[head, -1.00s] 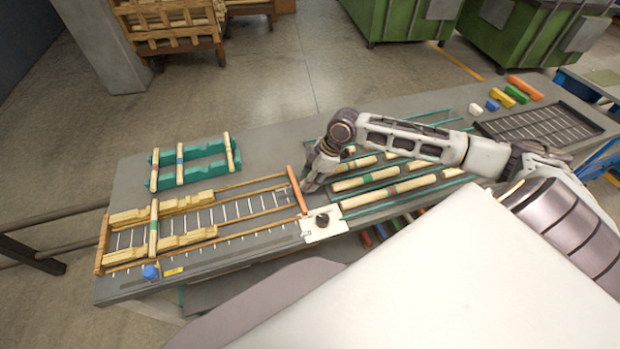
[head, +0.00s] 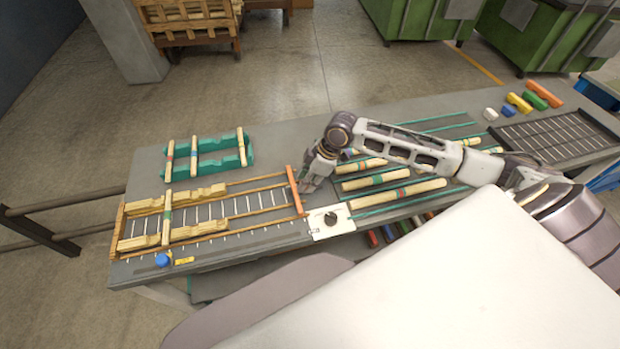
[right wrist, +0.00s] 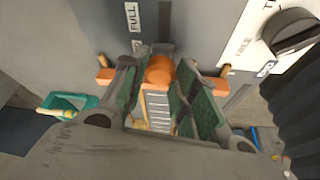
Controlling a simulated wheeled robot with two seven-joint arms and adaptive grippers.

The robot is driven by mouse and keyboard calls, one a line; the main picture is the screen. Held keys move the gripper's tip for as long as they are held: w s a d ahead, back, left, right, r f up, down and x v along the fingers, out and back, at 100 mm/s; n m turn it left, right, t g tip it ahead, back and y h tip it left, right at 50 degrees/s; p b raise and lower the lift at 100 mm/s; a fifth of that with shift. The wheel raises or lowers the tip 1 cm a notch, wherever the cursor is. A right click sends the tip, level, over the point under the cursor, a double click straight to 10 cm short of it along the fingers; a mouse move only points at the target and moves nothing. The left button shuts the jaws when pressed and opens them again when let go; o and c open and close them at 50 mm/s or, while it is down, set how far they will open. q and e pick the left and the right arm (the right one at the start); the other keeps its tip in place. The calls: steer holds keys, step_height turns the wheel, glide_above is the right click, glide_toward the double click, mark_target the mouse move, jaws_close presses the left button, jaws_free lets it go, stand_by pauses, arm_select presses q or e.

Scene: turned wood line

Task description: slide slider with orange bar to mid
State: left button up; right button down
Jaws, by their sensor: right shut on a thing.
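The slider's orange bar (head: 295,190) lies across the right part of a long wooden-railed frame with a ladder-like scale, on the grey bench. My right gripper (head: 304,186) is at the bar from its right side. In the right wrist view, the gripper (right wrist: 160,98) is shut on the orange bar's round knob (right wrist: 160,69), and ends of the bar show outside both fingers. A FULL label (right wrist: 132,17) is printed on the grey surface close by. My left gripper is not in view.
A white plate with a black dial (head: 331,220) sits just right of the frame. Notched wooden rests (head: 205,228) and a striped rod lie in the frame's left part. A teal rack (head: 210,158) stands behind. More rods (head: 375,180) lie right, under my arm.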

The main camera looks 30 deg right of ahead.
steer(key=c, duration=1.1)
jaws_free()
steer(key=v, duration=1.2)
